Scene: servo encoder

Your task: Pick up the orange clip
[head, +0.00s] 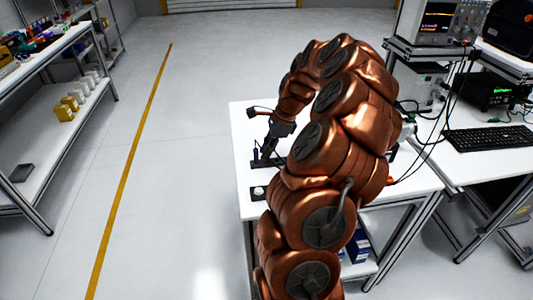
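I cannot make out an orange clip in the head view. It may be hidden behind my copper-coloured arm or be too small to tell. My gripper (268,154) is dark and points down over the left part of the white table (245,127). It is close to a small dark base with thin upright dark blue parts (256,155). I cannot tell whether it touches them, or whether its fingers are open, shut or holding anything.
A small dark pad with a white round piece (259,191) lies nearer on the table. My arm hides much of the tabletop. A bench on the right holds a keyboard (490,138) and instruments with cables. Shelves (70,130) stand at left; the floor between is clear.

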